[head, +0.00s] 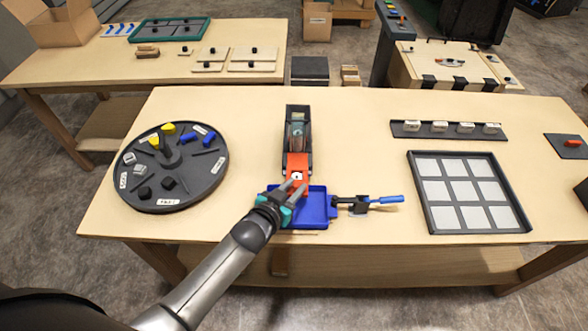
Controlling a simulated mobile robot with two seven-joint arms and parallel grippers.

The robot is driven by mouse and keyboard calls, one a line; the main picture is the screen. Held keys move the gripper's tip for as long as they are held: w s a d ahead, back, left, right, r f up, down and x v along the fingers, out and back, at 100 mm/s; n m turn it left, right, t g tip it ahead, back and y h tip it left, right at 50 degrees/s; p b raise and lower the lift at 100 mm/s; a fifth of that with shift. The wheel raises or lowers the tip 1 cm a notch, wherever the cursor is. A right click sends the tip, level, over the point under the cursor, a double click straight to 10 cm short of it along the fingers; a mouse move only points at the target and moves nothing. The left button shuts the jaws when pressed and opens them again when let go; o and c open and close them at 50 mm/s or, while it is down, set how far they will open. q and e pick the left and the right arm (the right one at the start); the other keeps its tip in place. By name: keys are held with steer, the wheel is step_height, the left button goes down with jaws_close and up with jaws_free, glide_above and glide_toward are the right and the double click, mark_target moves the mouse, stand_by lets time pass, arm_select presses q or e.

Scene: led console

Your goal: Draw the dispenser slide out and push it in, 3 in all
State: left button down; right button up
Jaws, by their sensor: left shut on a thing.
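The dispenser (308,110) is a narrow dark housing with a clear middle part, standing at the table's centre. Its orange-red slide (298,163) shows at the near end, above the far edge of a blue tray (313,218). My left gripper (298,187) is shut on the slide's near end, over the blue tray. The fingers hide part of the slide and the tray's left side. I cannot tell exactly how far the slide is drawn out. My right gripper is not in view.
A round dark turntable (205,178) with coloured pieces stands left. A blue-handled tool (385,200) lies in a black holder right of the tray. A dark-framed grid tray (436,214) and a strip of white blocks (412,130) stand right. Table between them is clear.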

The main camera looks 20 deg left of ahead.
arm_select(q)
steer(key=shift+s+d+r, duration=0.1)
steer(key=shift+s+d, duration=0.05)
steer(key=shift+s, duration=0.45)
steer(key=shift+s+d+f, duration=0.1)
steer(key=shift+f, duration=0.15)
steer(key=c, duration=1)
jaws_free()
steer(key=shift+c, duration=0.2)
steer(key=shift+o, duration=1.4)
steer(key=shift+s+r, duration=0.1)
steer(key=shift+o, duration=0.5)
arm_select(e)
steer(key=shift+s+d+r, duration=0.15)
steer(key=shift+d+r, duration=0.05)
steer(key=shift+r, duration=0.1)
